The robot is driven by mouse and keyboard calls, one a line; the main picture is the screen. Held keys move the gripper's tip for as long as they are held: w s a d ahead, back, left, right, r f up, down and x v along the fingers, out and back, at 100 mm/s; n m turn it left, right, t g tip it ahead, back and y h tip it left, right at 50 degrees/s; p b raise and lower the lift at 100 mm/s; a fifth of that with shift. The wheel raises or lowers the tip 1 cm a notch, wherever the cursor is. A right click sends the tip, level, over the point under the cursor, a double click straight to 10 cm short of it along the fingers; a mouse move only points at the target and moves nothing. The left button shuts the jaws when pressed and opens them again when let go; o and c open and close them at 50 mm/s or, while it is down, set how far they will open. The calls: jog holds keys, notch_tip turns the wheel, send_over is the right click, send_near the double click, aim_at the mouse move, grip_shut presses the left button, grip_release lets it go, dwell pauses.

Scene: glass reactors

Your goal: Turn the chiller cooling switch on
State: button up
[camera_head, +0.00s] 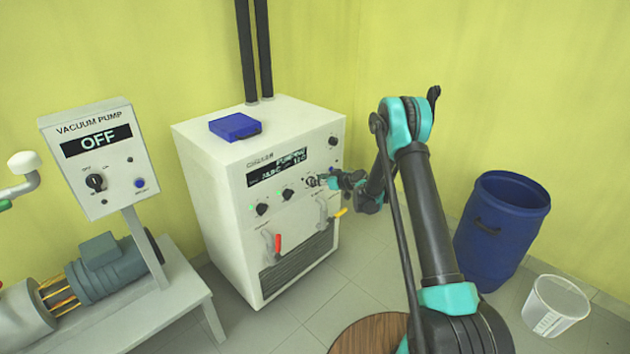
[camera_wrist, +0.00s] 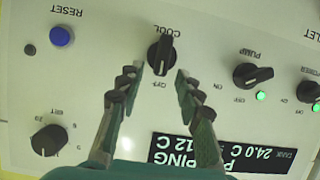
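The white chiller (camera_head: 225,190) stands in the corner. In the wrist view, upside down, its black COOL switch knob (camera_wrist: 161,53) stands upright in the picture, with "OFF" printed below it. No lit lamp shows beside this knob. My gripper (camera_wrist: 160,73) is open, with one finger on each side of the knob's lower end. Whether the fingers touch the knob I cannot tell. In the head view my gripper (camera_head: 318,182) is at the right part of the chiller's front panel and hides the switch. The display (camera_wrist: 222,152) shows "24.0 C" and "12 C", partly covered by a finger.
The PUMP knob (camera_wrist: 253,75) and POWER knob (camera_wrist: 309,90) have green lamps lit. A blue RESET button (camera_wrist: 62,36) and a dial (camera_wrist: 48,140) are nearby. Valve handles, red (camera_head: 278,243) and yellow (camera_head: 341,212), stick out below. A blue barrel (camera_head: 500,232) stands right of my arm.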

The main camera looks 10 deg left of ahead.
jog(key=shift+x, duration=0.95)
grip_shut()
